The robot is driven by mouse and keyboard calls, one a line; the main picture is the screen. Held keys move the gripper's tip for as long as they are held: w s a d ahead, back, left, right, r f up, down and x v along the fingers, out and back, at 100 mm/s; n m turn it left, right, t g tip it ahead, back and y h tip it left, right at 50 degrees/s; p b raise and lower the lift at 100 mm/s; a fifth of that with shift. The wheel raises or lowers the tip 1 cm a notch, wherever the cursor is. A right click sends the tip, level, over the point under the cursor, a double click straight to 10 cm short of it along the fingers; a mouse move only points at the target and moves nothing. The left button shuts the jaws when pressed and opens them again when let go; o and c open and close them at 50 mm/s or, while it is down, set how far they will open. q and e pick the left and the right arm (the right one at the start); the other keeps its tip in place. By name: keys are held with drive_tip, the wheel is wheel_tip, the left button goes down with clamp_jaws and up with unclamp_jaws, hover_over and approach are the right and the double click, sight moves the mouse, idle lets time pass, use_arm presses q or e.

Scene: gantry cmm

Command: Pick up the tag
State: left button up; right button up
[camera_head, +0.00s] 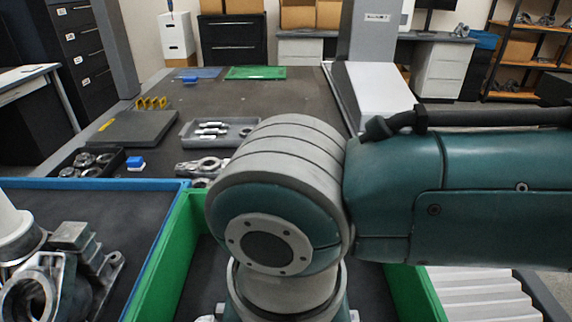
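I cannot make out for certain which thing is the tag. A small blue item (135,163) sits on the dark table beside a black tray of metal rings, and another small blue item (190,79) lies farther back by a blue mat; either is too small to identify. My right arm comes in from the right and bends down over a green-walled bin (168,262). Its gripper is hidden below the arm's large joint. My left gripper does not show. My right arm hides part of the table and most of the bin's inside.
A blue-edged bin (100,184) at left holds metal castings (62,268). On the dark table (280,92) are a grey tray of metal parts (218,132), a grey plate (128,128), yellow pieces (152,103) and a green mat (256,73). A grey-white gantry column (372,32) stands at the back.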

drive_tip(key=shift+f, duration=0.35)
drive_tip(key=shift+c, duration=0.4)
drive_tip(key=c, duration=1)
drive_tip(key=shift+r, duration=0.15)
wheel_tip(320, 180, up, 24)
drive_tip(key=p, duration=2.7)
drive_tip(key=shift+r+p, duration=0.15)
drive_tip(key=shift+p, duration=0.2)
